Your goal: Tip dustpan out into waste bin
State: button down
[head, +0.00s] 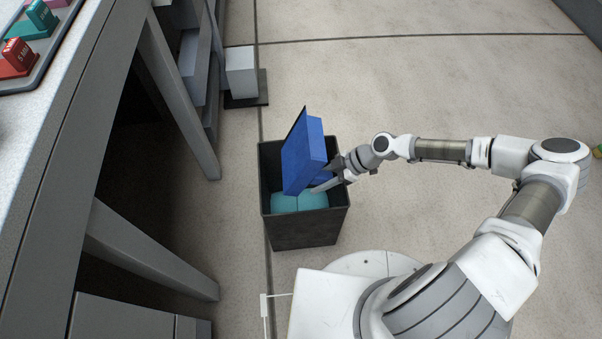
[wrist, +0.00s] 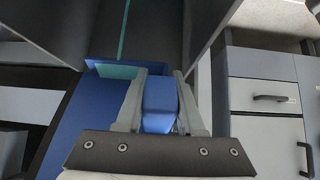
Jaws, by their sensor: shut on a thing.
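The blue dustpan (head: 304,155) is tilted steeply on its side over the dark waste bin (head: 304,232), partly inside its opening. In the wrist view its blue pan (wrist: 72,122) lies to the left. My gripper (head: 335,178) is at the right of the dustpan, above the bin's right rim. It is shut on the dustpan's blue handle (wrist: 159,105), which shows between the two fingers (wrist: 160,100). Teal material (head: 298,202) shows inside the bin below the dustpan; I cannot tell what it is. The inside of the pan is mostly hidden.
A workbench (head: 85,100) with a tray of coloured blocks (head: 38,48) stands at the left, its legs close to the bin. A grey post base (head: 242,78) stands behind the bin.

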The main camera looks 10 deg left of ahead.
jog(key=shift+d+f+y+b, duration=0.1)
jog(key=shift+f+y+b, duration=0.4)
jog(key=shift+b, duration=1.25)
jog(key=shift+d+r+y, duration=0.1)
jog(key=shift+r+y, duration=0.05)
jog(key=shift+y, duration=0.15)
jog(key=shift+r+p, duration=0.3)
jog(key=shift+r, duration=0.05)
jog(key=r+h+p, duration=0.1)
jog(key=p, duration=0.2)
jog(key=shift+a, duration=0.2)
jog(key=h+p, duration=0.1)
jog(key=p, duration=0.2)
jog(key=r+h+p, duration=0.1)
jog(key=p, duration=0.2)
jog(key=shift+s+a+h, duration=0.1)
jog(key=shift+a+h, duration=0.2)
jog(key=shift+a, duration=0.05)
jog(key=shift+f, duration=0.5)
jog(key=shift+a+r+h+p, duration=0.1)
jog(key=shift+r+h+p, duration=0.3)
jog(key=shift+p, duration=0.6)
jog(key=shift+a+t+h+p, duration=0.3)
jog(key=shift+h+p, duration=0.2)
jog(key=shift+p, duration=0.2)
